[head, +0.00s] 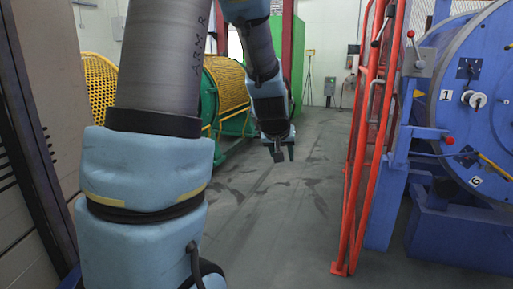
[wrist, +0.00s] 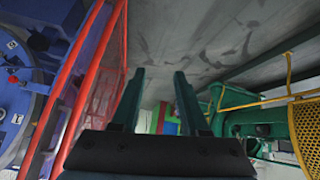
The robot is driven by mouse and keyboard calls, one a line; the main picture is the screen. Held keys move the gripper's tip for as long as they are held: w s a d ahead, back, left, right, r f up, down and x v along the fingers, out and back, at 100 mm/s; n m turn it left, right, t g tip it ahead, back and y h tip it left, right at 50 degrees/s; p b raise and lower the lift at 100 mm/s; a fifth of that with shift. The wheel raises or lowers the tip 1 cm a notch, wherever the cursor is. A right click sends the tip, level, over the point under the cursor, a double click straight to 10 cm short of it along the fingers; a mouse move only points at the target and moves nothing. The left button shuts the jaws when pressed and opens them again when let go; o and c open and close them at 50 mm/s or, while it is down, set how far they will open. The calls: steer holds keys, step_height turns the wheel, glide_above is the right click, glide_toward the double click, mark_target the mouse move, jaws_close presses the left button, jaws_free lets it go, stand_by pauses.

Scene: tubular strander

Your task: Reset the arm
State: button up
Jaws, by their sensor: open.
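My arm rises in the left of the head view and bends over so its far end hangs down near the middle. My gripper (head: 279,154) points down above the floor between the green machine and the red frame. In the wrist view my gripper (wrist: 158,82) shows two dark fingers standing apart with nothing between them. It is open and empty, and it touches nothing that I can see.
A blue machine (head: 452,150) with a round face, levers and knobs stands at the right behind a red-orange frame (head: 367,140). A green machine with a yellow mesh guard (head: 226,84) stands at the left. The grey floor (head: 275,220) between them is clear.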

steer(key=s+a+f+g+y, duration=0.1)
steer(key=s+a+f+g, duration=0.2)
steer(key=s+a, duration=0.5)
steer(key=s+a+f+g+y, duration=0.1)
steer(key=s+a+f+g, duration=0.25)
steer(key=s+a, duration=0.55)
step_height(320, 180, up, 14)
steer(key=d+p, duration=0.2)
steer(key=p, duration=1.2)
steer(key=shift+s+d+n+t, duration=0.3)
steer(key=shift+s+d+t, duration=0.05)
steer(key=shift+s, duration=0.1)
